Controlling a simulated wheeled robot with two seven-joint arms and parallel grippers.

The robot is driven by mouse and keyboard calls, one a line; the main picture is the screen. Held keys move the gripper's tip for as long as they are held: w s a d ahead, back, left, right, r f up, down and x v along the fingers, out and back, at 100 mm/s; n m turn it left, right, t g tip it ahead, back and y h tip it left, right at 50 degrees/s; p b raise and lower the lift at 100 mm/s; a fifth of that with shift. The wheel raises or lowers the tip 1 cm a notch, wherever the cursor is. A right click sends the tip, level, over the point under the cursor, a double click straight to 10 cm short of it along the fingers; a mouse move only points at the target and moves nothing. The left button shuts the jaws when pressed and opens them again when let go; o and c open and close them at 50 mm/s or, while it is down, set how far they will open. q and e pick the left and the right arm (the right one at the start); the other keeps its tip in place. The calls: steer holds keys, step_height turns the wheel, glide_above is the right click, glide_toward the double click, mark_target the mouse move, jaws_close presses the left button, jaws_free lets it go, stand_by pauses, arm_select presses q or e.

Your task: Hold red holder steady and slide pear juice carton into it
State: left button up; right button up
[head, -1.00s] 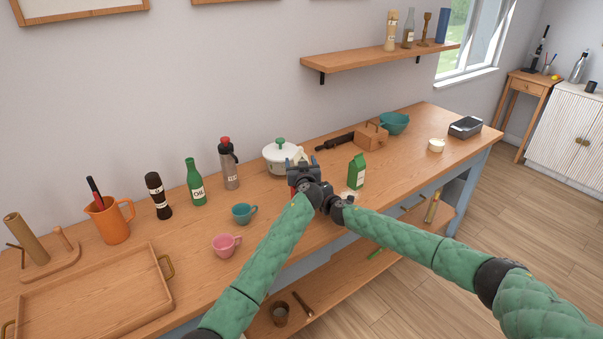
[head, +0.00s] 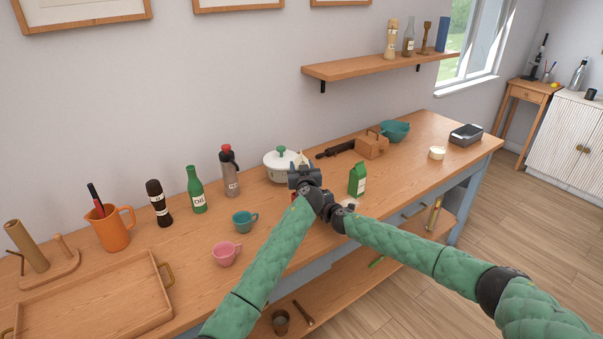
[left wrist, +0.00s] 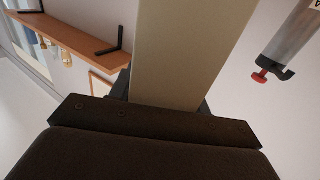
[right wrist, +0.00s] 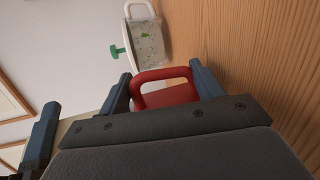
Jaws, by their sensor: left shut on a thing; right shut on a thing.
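My left gripper (head: 304,174) is shut on a cream carton (left wrist: 180,55), which I take to be the pear juice carton. Its pale top (head: 302,158) shows just above the gripper in the head view. My right gripper (right wrist: 160,82) is shut on the red holder (right wrist: 168,97), with its looped handle between the fingers. In the head view only a sliver of red (head: 297,193) shows below the left gripper. My arms hide the rest. The carton is close to the holder, but whether it is inside or above it I cannot tell.
A white lidded pot (head: 280,166) stands behind my grippers, and a green carton (head: 357,180) stands to their right. A teal cup (head: 243,221) and pink cup (head: 226,253) are at the left. A wooden shelf (head: 375,65) hangs above the counter.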

mark_target(301, 156)
arm_select(q)
steer(key=r, duration=0.9)
steer(key=shift+w+r, duration=0.2)
steer(key=shift+r, duration=0.2)
steer(key=w+a+r, duration=0.4)
steer(key=a+r, duration=0.2)
steer(key=r, duration=0.5)
step_height(301, 156, down, 12)
steer(key=d+m+g+h, duration=0.2)
steer(key=m+h, duration=0.6)
steer(key=h, duration=0.4)
steer(key=s+d+f+m+g+h, duration=0.1)
steer(key=s+d+m+g+h, duration=0.1)
steer(key=s+d+f+m+g+h, duration=0.1)
steer(key=g, duration=0.1)
steer(key=s+d+f+m+g+h, duration=0.1)
steer(key=s+d+m+g+h, duration=0.1)
steer(key=shift+s+d+f+m+h, duration=0.25)
steer(key=shift+s+d+m+h, duration=0.05)
steer(key=shift+d, duration=0.05)
steer(key=shift+w+f, duration=0.1)
steer(key=shift+f, duration=2.8)
